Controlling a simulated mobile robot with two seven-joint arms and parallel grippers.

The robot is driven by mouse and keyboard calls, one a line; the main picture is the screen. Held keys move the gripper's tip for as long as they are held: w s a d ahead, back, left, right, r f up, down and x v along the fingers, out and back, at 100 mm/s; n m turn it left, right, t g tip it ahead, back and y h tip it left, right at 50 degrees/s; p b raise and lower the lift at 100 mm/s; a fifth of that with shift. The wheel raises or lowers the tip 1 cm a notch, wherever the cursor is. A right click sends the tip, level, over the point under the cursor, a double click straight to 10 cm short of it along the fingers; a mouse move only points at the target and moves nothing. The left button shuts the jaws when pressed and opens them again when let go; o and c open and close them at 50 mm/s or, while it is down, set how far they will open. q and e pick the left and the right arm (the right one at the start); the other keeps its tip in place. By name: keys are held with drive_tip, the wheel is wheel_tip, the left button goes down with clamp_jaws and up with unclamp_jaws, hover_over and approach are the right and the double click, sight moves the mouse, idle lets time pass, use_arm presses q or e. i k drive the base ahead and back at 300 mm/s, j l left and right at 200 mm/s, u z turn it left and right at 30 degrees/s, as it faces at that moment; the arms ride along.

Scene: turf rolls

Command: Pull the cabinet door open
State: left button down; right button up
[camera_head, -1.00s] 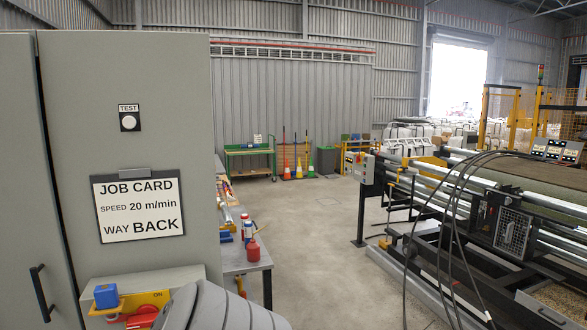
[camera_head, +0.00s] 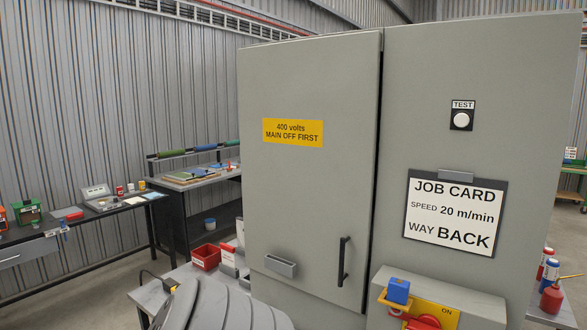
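The grey cabinet door (camera_head: 310,180) fills the middle of the head view and is shut. It carries a yellow sign (camera_head: 293,132) reading "400 volts MAIN OFF FIRST". Its black upright handle (camera_head: 343,261) is at the door's lower right, by the seam with the fixed panel (camera_head: 540,120). On that panel, low down, a red rotary switch (camera_head: 422,322) sits on a yellow plate with a blue block (camera_head: 398,290) beside it; "ON" is printed at the plate's upper right. A grey rounded arm part of mine shows at the bottom, left of the handle. Neither gripper is in view.
A job card (camera_head: 450,214) and a TEST button (camera_head: 461,121) are on the right panel. A small grey holder (camera_head: 281,266) juts from the door's lower left. A bench with a red bin (camera_head: 206,257) stands close left of the cabinet; more benches are farther left.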

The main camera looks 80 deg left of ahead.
sight(308, 108)
drive_tip(key=u, duration=2.55)
